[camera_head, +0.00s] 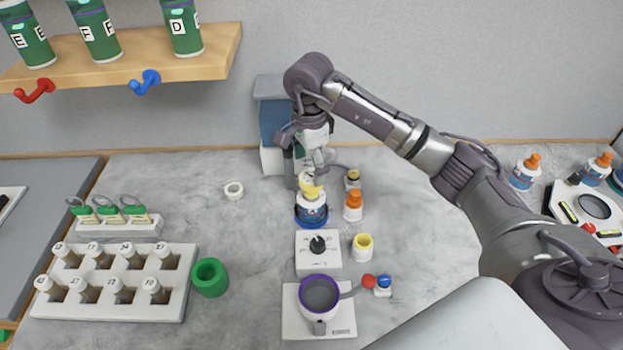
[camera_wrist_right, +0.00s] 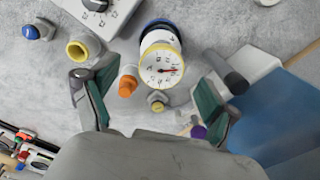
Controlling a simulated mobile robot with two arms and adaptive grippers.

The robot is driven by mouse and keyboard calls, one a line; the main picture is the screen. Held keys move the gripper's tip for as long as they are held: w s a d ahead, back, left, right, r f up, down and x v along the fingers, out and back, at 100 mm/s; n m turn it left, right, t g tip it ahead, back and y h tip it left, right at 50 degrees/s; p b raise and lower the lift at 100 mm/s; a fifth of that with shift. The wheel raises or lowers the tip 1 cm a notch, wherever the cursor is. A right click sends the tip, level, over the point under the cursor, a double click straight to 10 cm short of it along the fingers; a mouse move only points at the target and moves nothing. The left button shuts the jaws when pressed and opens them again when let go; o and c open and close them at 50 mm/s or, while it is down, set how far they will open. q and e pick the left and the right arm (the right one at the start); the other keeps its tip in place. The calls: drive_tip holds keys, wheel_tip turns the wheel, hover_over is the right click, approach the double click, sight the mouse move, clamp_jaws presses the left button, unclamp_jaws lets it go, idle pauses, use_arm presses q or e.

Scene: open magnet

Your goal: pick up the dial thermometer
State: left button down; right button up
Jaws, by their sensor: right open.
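The dial thermometer (camera_head: 312,187) has a yellow rim. The right wrist view shows its white round face with a red needle (camera_wrist_right: 161,68) looking up at the camera. My right gripper (camera_head: 314,166) is just above and behind the thermometer in the head view. In the right wrist view its green-padded fingers (camera_wrist_right: 150,100) are wide apart and empty, with the dial ahead between them. My left gripper is not in view.
An orange-capped bottle (camera_head: 352,207) and a small brass-topped piece (camera_head: 353,179) stand close right of the thermometer. A blue and grey device (camera_head: 272,122) stands behind. A black-knobbed box (camera_head: 318,263), yellow-rimmed cup (camera_head: 362,253) and purple-rimmed pot (camera_head: 319,295) are in front. Free counter lies left.

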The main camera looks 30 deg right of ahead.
sight(312, 177)
drive_tip(key=f, duration=0.1)
drive_tip(key=f+p, duration=0.1)
drive_tip(key=f, duration=0.1)
drive_tip(key=f+p, duration=0.1)
drive_tip(key=shift+w+d+f, duration=0.1)
drive_tip(key=shift+d+f, duration=0.05)
drive_tip(key=shift+d, duration=0.15)
drive_tip(key=shift+w+f, duration=0.1)
drive_tip(key=shift+f, duration=0.2)
drive_tip(key=c, duration=1.5)
drive_tip(key=shift+r, duration=0.1)
